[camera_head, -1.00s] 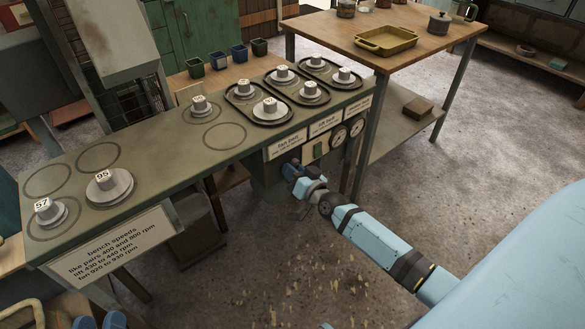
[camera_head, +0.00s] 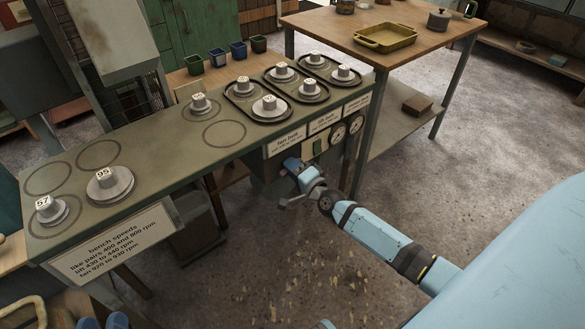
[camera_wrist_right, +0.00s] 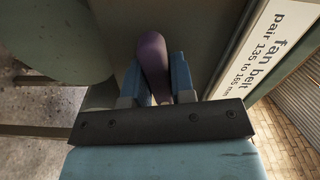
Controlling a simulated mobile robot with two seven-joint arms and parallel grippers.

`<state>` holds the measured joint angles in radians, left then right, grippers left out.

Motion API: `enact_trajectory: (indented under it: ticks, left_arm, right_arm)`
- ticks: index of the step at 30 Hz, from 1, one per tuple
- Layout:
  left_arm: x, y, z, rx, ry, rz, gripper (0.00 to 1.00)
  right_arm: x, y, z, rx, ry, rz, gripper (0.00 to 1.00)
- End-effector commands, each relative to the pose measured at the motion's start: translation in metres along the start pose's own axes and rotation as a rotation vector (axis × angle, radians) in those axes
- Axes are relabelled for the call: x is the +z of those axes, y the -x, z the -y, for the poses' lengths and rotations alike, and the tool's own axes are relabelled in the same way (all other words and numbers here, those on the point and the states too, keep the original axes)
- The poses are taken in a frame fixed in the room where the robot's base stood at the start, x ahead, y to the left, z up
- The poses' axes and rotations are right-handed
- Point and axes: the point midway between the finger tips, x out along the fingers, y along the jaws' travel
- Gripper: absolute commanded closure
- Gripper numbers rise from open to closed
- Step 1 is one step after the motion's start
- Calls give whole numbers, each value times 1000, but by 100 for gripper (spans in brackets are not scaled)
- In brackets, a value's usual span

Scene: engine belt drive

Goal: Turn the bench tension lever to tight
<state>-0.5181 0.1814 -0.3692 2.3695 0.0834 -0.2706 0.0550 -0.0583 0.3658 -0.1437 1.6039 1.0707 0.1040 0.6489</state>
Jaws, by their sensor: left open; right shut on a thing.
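The tension lever's purple handle (camera_wrist_right: 152,62) shows in the right wrist view between the two blue fingers of my right gripper (camera_wrist_right: 160,75). The gripper is shut on it. In the head view my right gripper (camera_head: 291,165) is at the bench's front face, below the fan belt label, and hides most of the lever. The lever's tight mark cannot be made out.
The long green bench (camera_head: 160,160) carries numbered pulleys, some on dark trays (camera_head: 240,114). Two dials (camera_head: 338,134) and a green switch plate (camera_head: 318,146) are on its front, right of my gripper. A wooden table (camera_head: 330,30) stands behind. Floor in front is clear.

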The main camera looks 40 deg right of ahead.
Motion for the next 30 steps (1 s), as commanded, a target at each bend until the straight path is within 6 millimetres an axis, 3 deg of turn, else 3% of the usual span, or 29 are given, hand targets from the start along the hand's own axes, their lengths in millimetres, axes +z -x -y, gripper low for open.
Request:
enact_trajectory:
  ticks: [12, 29, 30]
  left_arm:
    - [-10, -1, -4, 17, 1, -41, 57]
    - [-13, -4, -5, 17, 9, -56, 57]
    - [-13, -4, -5, 16, 10, -55, 57]
  right_arm:
    - [0, 0, -1, 1, -194, 1, 100]
    - [0, 0, -1, 1, -223, 0, 100]
    - [0, 0, -1, 1, -223, 0, 72]
